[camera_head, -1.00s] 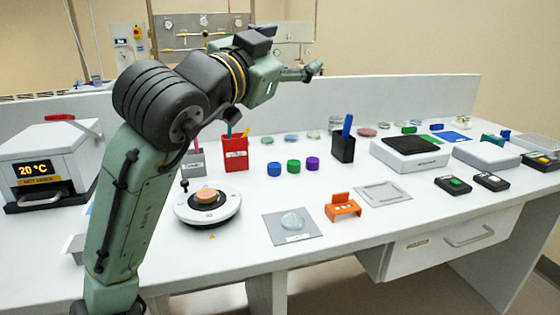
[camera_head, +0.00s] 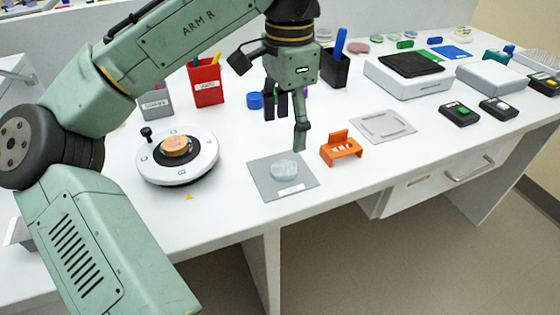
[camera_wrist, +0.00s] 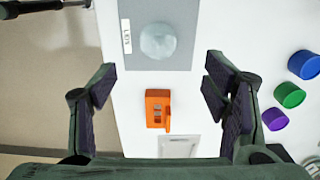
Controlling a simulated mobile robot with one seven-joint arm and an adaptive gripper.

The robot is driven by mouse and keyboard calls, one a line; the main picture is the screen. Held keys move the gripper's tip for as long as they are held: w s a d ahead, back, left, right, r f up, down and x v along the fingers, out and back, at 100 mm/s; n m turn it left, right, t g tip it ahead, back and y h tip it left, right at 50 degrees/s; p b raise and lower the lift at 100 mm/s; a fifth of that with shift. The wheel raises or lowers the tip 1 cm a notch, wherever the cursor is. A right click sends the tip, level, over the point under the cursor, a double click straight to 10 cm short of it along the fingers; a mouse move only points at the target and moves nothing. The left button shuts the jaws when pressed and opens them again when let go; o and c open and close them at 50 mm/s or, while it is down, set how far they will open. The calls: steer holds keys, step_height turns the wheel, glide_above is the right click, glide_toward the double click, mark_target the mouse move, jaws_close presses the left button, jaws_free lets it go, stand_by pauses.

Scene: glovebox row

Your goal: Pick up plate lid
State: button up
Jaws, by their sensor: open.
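The plate lid (camera_head: 284,170) is a pale translucent disc lying flat on a grey square mat (camera_head: 262,185) near the bench's front edge. In the wrist view the lid (camera_wrist: 158,41) sits at the top centre on the mat (camera_wrist: 184,60), beside a white label. My gripper (camera_head: 286,132) points down above the bench, around the mat's back edge, apart from the lid. Its jaws are open and empty. In the wrist view the fingers (camera_wrist: 160,85) stand wide apart, and the lid lies beyond their tips. Nothing hides the lid.
An orange holder (camera_head: 341,148) stands right of the mat, with a flat grey frame (camera_head: 383,126) beyond it. A round white device (camera_head: 177,157) stands left. Blue (camera_wrist: 304,64), green (camera_wrist: 290,95) and purple (camera_wrist: 275,119) caps lie near the right finger in the wrist view. A dark pen cup (camera_head: 334,70) stands behind.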

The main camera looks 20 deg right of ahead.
mark_target(288, 167)
step_height(288, 167, down, 8)
steer(key=shift+s+d+f+p, duration=0.1)
steer(key=shift+d+f+p, duration=0.05)
steer(key=shift+p, duration=0.4)
steer(key=c, duration=0.8)
steer(key=shift+c, duration=0.2)
